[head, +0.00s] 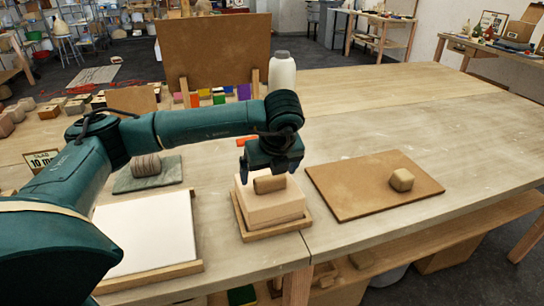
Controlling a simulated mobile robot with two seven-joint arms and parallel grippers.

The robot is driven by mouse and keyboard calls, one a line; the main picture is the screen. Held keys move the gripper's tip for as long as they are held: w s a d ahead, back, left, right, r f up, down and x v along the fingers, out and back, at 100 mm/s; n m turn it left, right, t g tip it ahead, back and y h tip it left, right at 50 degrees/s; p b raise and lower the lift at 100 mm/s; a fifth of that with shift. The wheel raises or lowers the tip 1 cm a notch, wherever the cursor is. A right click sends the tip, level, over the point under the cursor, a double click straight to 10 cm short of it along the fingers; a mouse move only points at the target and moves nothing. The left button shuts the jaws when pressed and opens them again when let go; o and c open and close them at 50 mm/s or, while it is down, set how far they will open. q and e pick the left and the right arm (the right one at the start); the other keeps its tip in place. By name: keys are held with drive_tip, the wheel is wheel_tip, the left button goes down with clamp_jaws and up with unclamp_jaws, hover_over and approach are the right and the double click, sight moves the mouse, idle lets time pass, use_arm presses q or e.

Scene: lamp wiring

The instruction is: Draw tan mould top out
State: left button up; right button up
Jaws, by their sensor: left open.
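The tan mould (270,205) is a pale, pinkish-tan block in a shallow wooden tray (275,229) near the table's front edge. A darker tan, short rounded piece (269,185) lies on its upper face. I cannot tell whether this piece is joined to the mould top. My left gripper (268,174) is open and points down just above this piece, with a finger towards each side. Whether the fingers touch it is unclear. The gripper hides part of the mould's back. My right gripper is not in view.
A brown board (345,188) with a small tan lump (401,180) lies to the right. A white slab (150,232) in a wooden frame and a grey-green mat (130,179) lie to the left. A white bottle (282,76) stands behind.

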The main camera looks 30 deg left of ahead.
use_arm(q)
drive_tip(key=shift+w+a+f, duration=0.1)
drive_tip(key=shift+a+f, duration=0.05)
drive_tip(key=shift+f, duration=0.45)
drive_tip(key=shift+c, duration=0.4)
drive_tip(key=c, duration=1.5)
drive_tip(key=o, duration=0.9)
drive_tip(key=c, duration=0.5)
drive_tip(key=shift+r, duration=0.7)
drive_tip(key=shift+w+r, duration=0.1)
drive_tip(key=shift+r, duration=0.1)
